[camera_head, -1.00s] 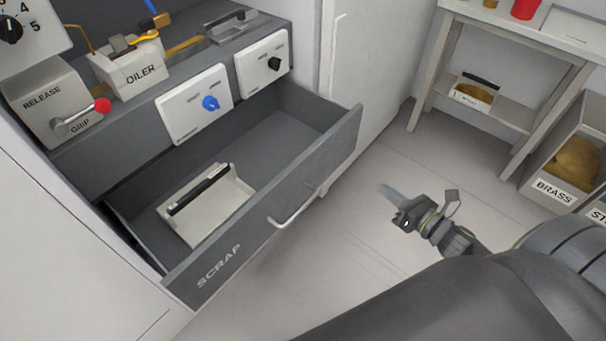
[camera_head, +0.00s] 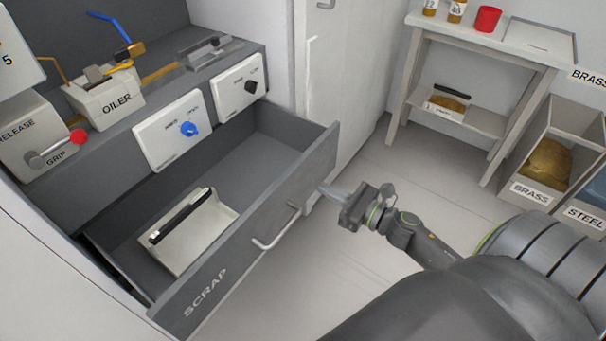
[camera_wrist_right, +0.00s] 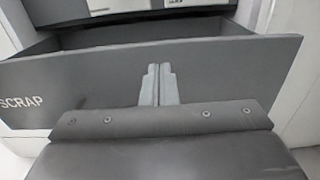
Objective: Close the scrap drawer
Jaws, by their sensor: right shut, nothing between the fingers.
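The grey scrap drawer (camera_head: 212,285) stands open, pulled out from the bench, with SCRAP on its front and a light bar handle (camera_head: 277,229). A pale tray with a black bar (camera_head: 195,232) lies inside it. My right gripper (camera_head: 326,189) is shut and empty, its fingertips near the right part of the drawer front, beyond the handle. In the right wrist view the shut fingers (camera_wrist_right: 158,84) point at the drawer front (camera_wrist_right: 90,80); I cannot tell whether they touch it. My left gripper is not in view.
Above the drawer are an oiler box (camera_head: 106,99), a grip release with a red knob (camera_head: 78,137) and two white switch panels. A side table (camera_head: 490,45) and a brass bin (camera_head: 541,160) stand at the right. The floor between is clear.

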